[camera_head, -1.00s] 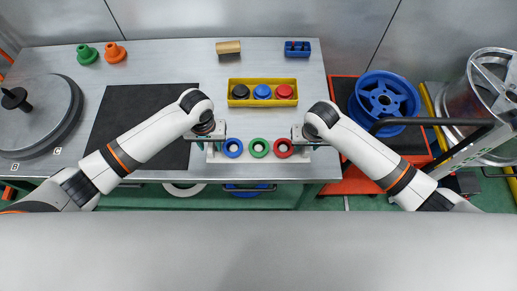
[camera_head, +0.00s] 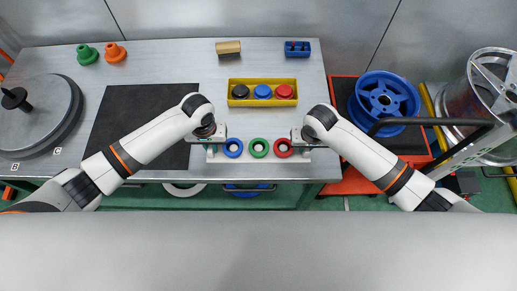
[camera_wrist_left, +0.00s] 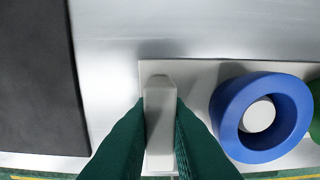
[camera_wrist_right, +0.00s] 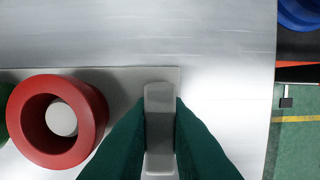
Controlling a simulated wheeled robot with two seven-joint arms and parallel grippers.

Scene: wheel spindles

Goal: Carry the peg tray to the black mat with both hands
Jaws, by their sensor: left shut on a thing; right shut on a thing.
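The peg tray is a pale board (camera_head: 246,156) at the front edge of the table, with blue (camera_head: 233,148), green (camera_head: 258,148) and red (camera_head: 283,148) rings on its pegs. My left gripper (camera_wrist_left: 160,130) is shut on the tray's grey left handle (camera_wrist_left: 160,100). My right gripper (camera_wrist_right: 160,130) is shut on the right handle (camera_wrist_right: 159,100). The black mat (camera_head: 125,110) lies left of the tray, partly hidden by my left arm; its edge also shows in the left wrist view (camera_wrist_left: 35,80). I cannot tell whether the tray touches the table.
A yellow bin (camera_head: 263,103) with black, blue and red pieces stands just behind the tray. A round grey plate with a knob (camera_head: 35,115) is at far left. Green and orange cones (camera_head: 115,53), a wooden block (camera_head: 228,47) and a blue block (camera_head: 298,48) stand at the back.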

